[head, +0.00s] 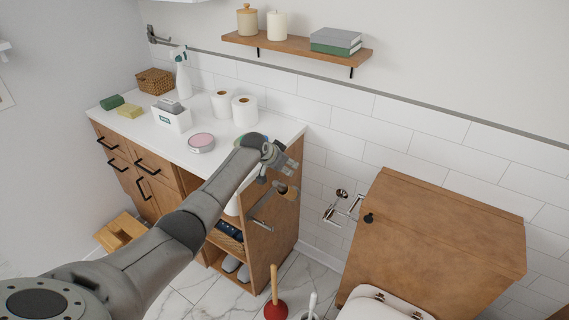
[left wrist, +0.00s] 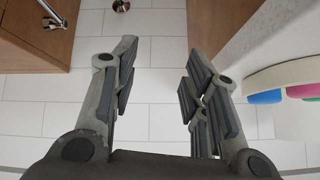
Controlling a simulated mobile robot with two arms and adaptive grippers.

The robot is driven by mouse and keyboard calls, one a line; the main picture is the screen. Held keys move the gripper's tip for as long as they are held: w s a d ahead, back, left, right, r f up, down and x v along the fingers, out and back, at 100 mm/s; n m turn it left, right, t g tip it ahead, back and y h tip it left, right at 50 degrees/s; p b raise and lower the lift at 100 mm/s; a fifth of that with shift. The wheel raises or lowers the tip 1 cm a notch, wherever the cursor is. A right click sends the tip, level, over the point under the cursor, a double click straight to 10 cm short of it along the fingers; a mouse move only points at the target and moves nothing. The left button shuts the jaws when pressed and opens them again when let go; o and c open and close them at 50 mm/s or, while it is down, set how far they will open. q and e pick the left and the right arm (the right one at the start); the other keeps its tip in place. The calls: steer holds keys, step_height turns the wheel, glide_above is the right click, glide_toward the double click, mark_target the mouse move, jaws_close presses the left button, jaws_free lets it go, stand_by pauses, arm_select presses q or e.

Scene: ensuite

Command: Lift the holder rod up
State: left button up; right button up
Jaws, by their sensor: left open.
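A chrome holder (head: 340,205) is mounted on the white tiled wall, between the vanity and the wooden cabinet over the toilet. It has a short bar and rounded ends. Its rod is too small to make out clearly. In the left wrist view, chrome parts (left wrist: 121,5) show at the top edge, cut off by the frame. My left gripper (head: 287,166) is open and empty at the vanity's right front corner. It is up and to the left of the holder, apart from it. In the left wrist view its spread fingers (left wrist: 155,85) have only tiled wall between them. My right gripper is not in view.
The vanity top (head: 150,130) carries paper rolls, a spray bottle and a pink-lidded tin close to my left arm. A chrome bar (head: 262,207) is on the vanity's side. The wooden cabinet (head: 440,235) stands right of the holder. A plunger (head: 275,300) stands below.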

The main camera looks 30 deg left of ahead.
arm_select(q)
steer(key=v, duration=1.2)
steer(key=shift+w, duration=0.1)
stand_by(0.4)
